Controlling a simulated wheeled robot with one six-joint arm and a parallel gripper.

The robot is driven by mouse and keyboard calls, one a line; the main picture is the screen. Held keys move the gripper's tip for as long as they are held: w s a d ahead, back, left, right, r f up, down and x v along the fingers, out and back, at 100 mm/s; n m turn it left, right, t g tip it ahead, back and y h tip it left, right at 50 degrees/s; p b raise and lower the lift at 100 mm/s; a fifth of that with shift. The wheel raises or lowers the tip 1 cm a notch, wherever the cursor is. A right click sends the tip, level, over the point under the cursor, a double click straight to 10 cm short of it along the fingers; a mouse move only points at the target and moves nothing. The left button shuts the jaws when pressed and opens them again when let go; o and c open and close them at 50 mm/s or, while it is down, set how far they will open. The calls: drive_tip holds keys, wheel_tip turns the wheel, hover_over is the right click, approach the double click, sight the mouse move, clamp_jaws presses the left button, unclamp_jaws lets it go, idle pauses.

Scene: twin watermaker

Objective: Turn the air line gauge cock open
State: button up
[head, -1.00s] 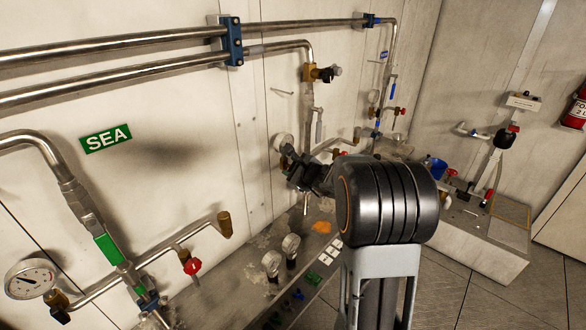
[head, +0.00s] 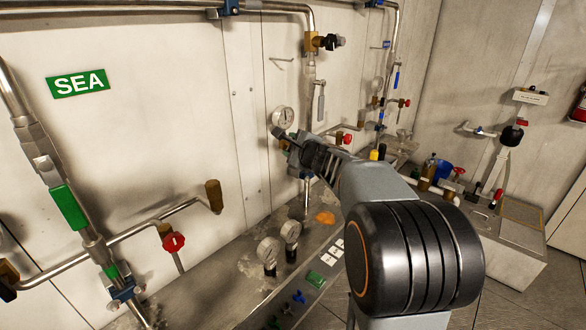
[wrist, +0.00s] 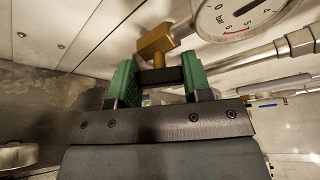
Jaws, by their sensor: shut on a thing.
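The air line pressure gauge (head: 283,117) is a round white dial on the back wall; part of its face also shows at the top right of the wrist view (wrist: 243,14). A brass fitting (wrist: 158,42) stands beside it, with a dark bar-like cock handle (wrist: 161,75) in front. My gripper (wrist: 160,82) has green finger pads and is shut on this handle, one pad at each side. In the head view my gripper (head: 291,145) is just below the gauge and hides most of the cock. The handle's exact angle is hard to tell there.
Steel pipes run along the wall, with a lever (head: 321,104) hanging right of the gauge. Below is a grey bench (head: 232,285) with two small gauges (head: 279,246) standing on it. A red-handled valve (head: 174,242) is at the left. Bottles and a blue cup (head: 442,171) stand further right.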

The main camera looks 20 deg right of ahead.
drive_tip(key=n+b, duration=0.1)
drive_tip(key=b, duration=0.4)
drive_tip(key=f+n+t+b, duration=0.1)
drive_tip(key=n+b, duration=0.1)
drive_tip(key=b, duration=0.4)
drive_tip(key=shift+f+n+t+h, duration=0.1)
drive_tip(key=shift+n+t+h, duration=0.2)
drive_tip(key=shift+h, duration=0.1)
drive_tip(key=n+b, duration=0.1)
drive_tip(key=b, duration=0.2)
drive_tip(key=shift+r+n+t+b, duration=0.3)
drive_tip(key=shift+b, duration=0.3)
drive_tip(key=shift+r, duration=0.15)
drive_tip(key=o, duration=0.9)
drive_tip(key=shift+s, duration=0.1)
drive_tip(key=s, duration=0.7)
drive_tip(key=s+b, duration=0.1)
drive_tip(key=s, duration=0.5)
drive_tip(key=shift+s+d, duration=0.2)
drive_tip(key=shift+s, duration=0.15)
